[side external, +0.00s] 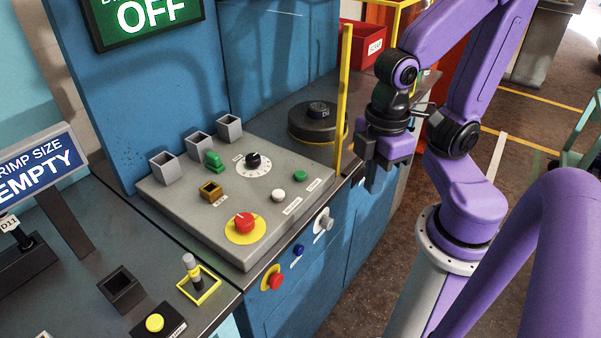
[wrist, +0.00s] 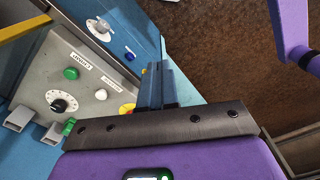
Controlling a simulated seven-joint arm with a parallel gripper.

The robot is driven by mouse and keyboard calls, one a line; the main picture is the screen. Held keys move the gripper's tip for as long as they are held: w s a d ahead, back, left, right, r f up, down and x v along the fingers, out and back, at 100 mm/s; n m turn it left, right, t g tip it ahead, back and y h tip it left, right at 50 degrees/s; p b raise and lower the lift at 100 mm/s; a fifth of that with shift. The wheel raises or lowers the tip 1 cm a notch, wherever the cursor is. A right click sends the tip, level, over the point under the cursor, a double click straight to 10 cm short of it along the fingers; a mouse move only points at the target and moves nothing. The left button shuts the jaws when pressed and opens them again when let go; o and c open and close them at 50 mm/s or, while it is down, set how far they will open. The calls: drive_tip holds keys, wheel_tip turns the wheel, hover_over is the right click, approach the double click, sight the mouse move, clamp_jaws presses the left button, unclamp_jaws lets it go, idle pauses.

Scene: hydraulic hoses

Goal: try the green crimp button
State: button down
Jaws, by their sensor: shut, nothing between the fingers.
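The small round green button (side external: 300,175) sits on the sloped grey control panel (side external: 190,212), near its right edge, beside a white button (side external: 278,196). In the wrist view the green button (wrist: 71,73) is at left, with a small label too blurred to read next to it. My gripper (side external: 371,186) is shut and empty, pointing down to the right of the panel and apart from it. In the wrist view its fingers (wrist: 158,70) are together, well right of the button. Nothing hides the button in either view.
A yellow post (side external: 344,100) stands between the panel's far right corner and my gripper. The panel also carries a red mushroom button (side external: 244,223), a black dial (side external: 253,160), a green block (side external: 214,161) and open square holders. A green sign (side external: 150,15) reads OFF; another (side external: 38,172) reads EMPTY.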

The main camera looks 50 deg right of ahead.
drive_tip(key=shift+w+a+m+y, duration=1.45)
drive_tip(key=shift+w+m+y, duration=1.75)
drive_tip(key=shift+w, duration=5.1)
drive_tip(key=m+t+h, duration=0.1)
drive_tip(key=m+t, duration=0.6)
drive_tip(key=m, duration=0.1)
hover_over(304, 173)
drive_tip(key=shift+d, duration=0.1)
drive_tip(key=shift+f, duration=0.1)
drive_tip(key=shift+f, duration=4.4)
